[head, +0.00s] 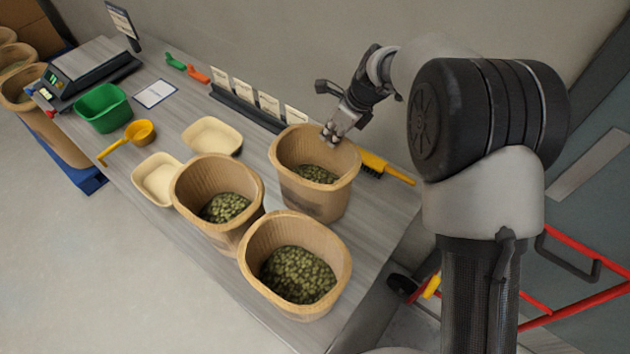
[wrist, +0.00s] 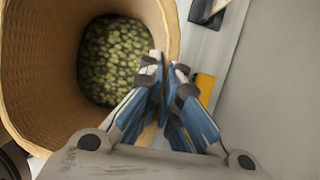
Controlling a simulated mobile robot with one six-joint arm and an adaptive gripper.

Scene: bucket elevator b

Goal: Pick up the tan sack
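Three tan, open-topped sacks with green contents stand on the grey table in the head view: a rear one (head: 318,197), a front one (head: 300,310) and a left one (head: 190,212). My gripper (head: 333,133) is at the far rim of the rear sack, pointing down. In the wrist view, the fingers (wrist: 167,66) are close together at the rim of this tan sack (wrist: 45,75), with its thin wall passing between them. The gripper looks shut on that wall. The sack looks upright, and its base looks on or very near the table.
A yellow-handled brush (head: 388,168) lies right of the rear sack. A rack of cards (head: 245,108) stands behind. Cream trays (head: 212,136), a yellow scoop (head: 138,132), a green tub (head: 103,108) and a scale (head: 90,68) are left. The front table edge runs close by the sacks.

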